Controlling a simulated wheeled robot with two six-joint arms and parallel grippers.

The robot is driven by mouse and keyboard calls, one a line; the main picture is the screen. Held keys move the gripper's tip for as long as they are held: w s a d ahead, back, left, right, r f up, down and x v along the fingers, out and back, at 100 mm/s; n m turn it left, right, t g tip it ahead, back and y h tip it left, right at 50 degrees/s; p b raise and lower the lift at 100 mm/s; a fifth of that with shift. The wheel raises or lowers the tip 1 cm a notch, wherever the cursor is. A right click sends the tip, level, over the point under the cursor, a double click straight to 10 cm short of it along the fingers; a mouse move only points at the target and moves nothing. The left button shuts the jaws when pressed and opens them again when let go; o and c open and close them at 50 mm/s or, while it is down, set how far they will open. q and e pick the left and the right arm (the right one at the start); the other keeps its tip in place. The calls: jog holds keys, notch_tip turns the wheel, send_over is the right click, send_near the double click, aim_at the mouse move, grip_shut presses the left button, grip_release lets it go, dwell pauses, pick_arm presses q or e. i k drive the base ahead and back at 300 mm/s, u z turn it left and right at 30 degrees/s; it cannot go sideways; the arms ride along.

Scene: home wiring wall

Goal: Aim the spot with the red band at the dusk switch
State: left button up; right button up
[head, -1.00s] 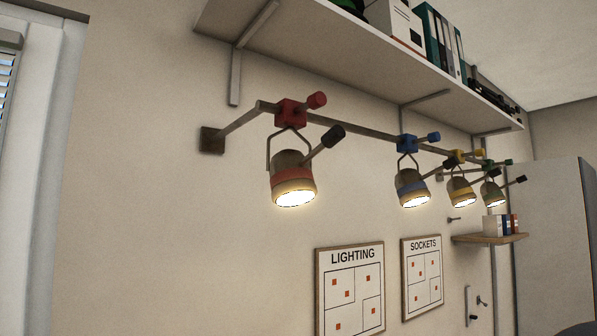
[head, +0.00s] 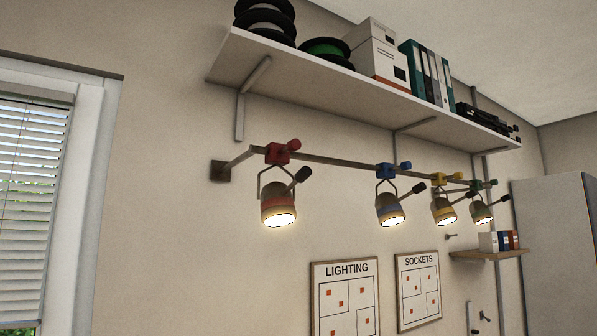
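The spot with the red band (head: 278,207) hangs in a fork from a red clamp block (head: 277,153) with a red knob, near the left end of the wall rail (head: 325,161). It is lit, points mostly downward, and has a dark handle (head: 301,175) sticking up to the right. Spots with a blue band (head: 389,207), a yellow band (head: 444,209) and a green band (head: 481,210) hang farther right, also lit. I cannot make out a dusk switch for certain in this view. Neither gripper is in view.
A long shelf (head: 300,75) with spools, boxes and binders runs above the rail. Below are the LIGHTING board (head: 345,290), the SOCKETS board (head: 418,288) and a small shelf (head: 488,255). A window with blinds (head: 30,200) is at left. A grey cabinet (head: 555,250) stands at right.

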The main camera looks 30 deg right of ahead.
aim_at(277, 206)
jog(key=u, duration=1.2)
jog(key=i, duration=0.5)
jog(key=z, duration=2.95)
